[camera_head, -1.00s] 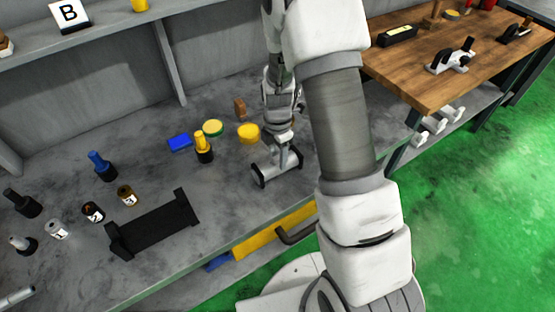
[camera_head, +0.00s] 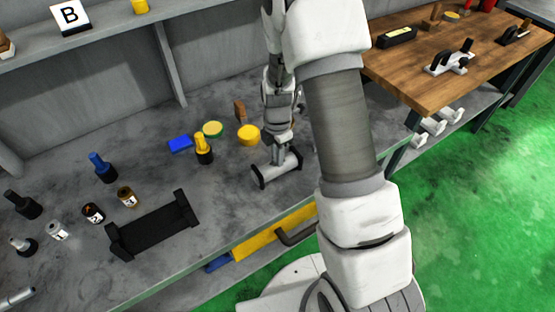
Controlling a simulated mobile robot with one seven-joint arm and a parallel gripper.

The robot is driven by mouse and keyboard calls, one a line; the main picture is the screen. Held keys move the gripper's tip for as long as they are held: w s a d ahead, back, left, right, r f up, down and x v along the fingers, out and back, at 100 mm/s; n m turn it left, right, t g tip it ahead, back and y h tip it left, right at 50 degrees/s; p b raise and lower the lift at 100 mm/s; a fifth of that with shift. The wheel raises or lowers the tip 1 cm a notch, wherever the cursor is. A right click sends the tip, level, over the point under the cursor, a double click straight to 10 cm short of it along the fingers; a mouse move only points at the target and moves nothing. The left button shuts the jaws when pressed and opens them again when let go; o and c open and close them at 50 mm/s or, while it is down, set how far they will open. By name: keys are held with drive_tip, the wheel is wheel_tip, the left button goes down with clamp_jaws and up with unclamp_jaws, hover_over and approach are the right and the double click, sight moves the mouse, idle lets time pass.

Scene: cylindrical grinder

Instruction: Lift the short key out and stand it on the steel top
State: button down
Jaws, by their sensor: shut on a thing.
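My gripper (camera_head: 278,158) points down on the steel top (camera_head: 225,190), right of the middle of the bench. It meets the middle of a grey bar with dark upright ends (camera_head: 264,175), standing near the bench's front edge. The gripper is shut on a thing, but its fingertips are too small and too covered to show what. I cannot pick out the short key for certain. I cannot tell whether the grey bar itself is held or only lies behind and below the fingers.
Left of the gripper stand a yellow-topped piece (camera_head: 203,150), a blue block (camera_head: 180,143) and a yellow round piece (camera_head: 248,135). A black cradle (camera_head: 155,228) lies front left, with several small pieces beyond it. A wooden table (camera_head: 440,70) is at the right. Bare steel lies between cradle and gripper.

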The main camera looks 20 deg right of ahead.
drive_tip(key=shift+s+a+f, duration=0.1)
drive_tip(key=shift+s+f, duration=0.05)
drive_tip(key=shift+f, duration=0.1)
